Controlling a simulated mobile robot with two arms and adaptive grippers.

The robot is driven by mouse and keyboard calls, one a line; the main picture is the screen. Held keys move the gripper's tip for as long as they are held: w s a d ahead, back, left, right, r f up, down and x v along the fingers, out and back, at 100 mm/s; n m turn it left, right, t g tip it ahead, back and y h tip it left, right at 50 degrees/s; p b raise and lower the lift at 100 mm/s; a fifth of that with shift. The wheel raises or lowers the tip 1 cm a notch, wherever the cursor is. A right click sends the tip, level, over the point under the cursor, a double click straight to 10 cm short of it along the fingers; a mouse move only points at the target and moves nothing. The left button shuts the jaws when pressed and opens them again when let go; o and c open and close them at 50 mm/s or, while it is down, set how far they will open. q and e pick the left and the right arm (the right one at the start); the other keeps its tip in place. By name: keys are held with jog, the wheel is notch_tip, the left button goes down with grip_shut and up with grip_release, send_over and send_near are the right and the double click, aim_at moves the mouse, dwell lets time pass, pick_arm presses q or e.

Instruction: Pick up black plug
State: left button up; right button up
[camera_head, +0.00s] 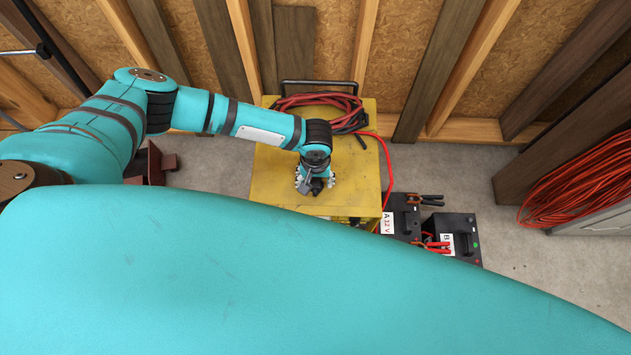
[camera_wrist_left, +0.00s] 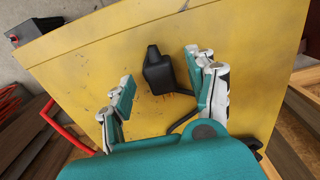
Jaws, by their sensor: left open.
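A black block-shaped piece that looks like the black plug (camera_wrist_left: 158,72) lies on the yellow box top (camera_wrist_left: 90,55), seen in the left wrist view. My left gripper (camera_wrist_left: 163,90) is open, with one finger on each side of the view and the plug showing between and just beyond the fingertips. I cannot tell whether either finger touches it. In the head view the left gripper (camera_head: 316,187) points down over the yellow box (camera_head: 270,170) and mostly hides the plug. My right gripper is not in view.
Coiled red and black cables (camera_head: 320,102) lie at the back of the box near a black handle. Batteries A (camera_head: 401,218) and B (camera_head: 462,238) with clamps stand to the right. A red cable coil (camera_head: 585,180) hangs far right. My own teal arm part covers the foreground.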

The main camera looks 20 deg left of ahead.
pick_arm(q)
jog(key=shift+f, duration=0.6)
grip_shut()
jog(key=shift+r, duration=0.15)
